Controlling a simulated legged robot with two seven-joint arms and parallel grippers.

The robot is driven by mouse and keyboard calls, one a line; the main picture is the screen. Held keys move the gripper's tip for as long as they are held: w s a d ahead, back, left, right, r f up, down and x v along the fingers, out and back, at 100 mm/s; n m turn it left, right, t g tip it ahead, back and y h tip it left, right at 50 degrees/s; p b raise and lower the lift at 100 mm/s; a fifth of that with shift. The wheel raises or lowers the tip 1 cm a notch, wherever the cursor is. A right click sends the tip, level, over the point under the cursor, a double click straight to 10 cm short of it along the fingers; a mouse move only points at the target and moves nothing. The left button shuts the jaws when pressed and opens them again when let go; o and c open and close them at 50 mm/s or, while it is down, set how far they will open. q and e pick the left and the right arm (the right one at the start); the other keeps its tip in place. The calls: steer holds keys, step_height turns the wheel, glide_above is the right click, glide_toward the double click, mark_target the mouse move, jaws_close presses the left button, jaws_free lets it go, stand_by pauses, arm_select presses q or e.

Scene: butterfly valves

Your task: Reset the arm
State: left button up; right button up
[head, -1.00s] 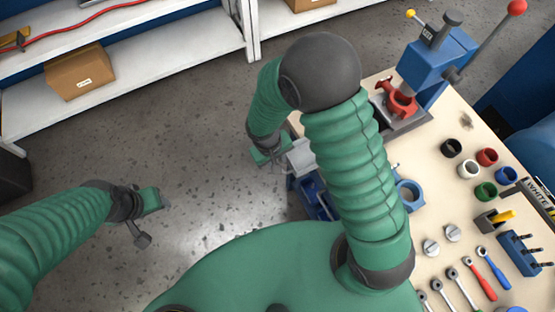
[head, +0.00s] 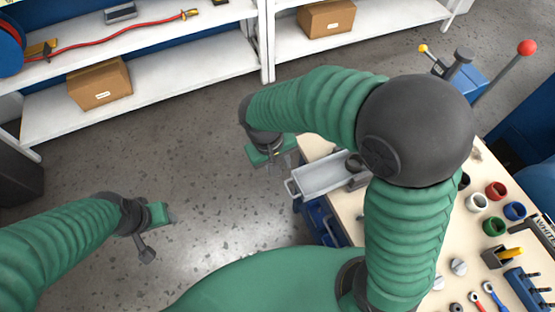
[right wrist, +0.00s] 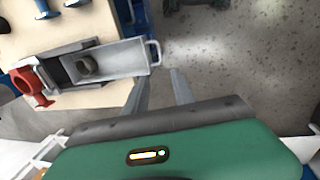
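My right arm bends in from the right, its elbow over the workbench (head: 325,147). My right gripper (head: 280,158) hangs over the floor beside the bench's left edge. In the right wrist view its two fingers (right wrist: 157,80) are apart with nothing between them, near the handle end of a grey metal tray (right wrist: 118,62). The tray also shows in the head view (head: 322,178). My left gripper (head: 148,232) is low over bare floor at the left. Its fingers are too small to judge.
A blue press (head: 462,88) with a red-knobbed lever stands at the back right, partly hidden by my elbow. Coloured rings (head: 496,190) and tools lie on the bench's right side. White shelves (head: 170,85) with cardboard boxes (head: 99,84) stand behind. The floor between is clear.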

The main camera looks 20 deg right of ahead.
steer(key=shift+a+r, duration=0.15)
steer(key=shift+r, duration=0.6)
steer(key=s+d+f+m+t+y, duration=0.1)
steer(key=s+d+f+t+y, duration=0.1)
steer(key=s+d, duration=0.3)
steer(key=shift+d+f, duration=0.2)
steer(key=shift+d, duration=0.85)
steer(key=shift+s, duration=0.1)
steer(key=shift+d, duration=0.15)
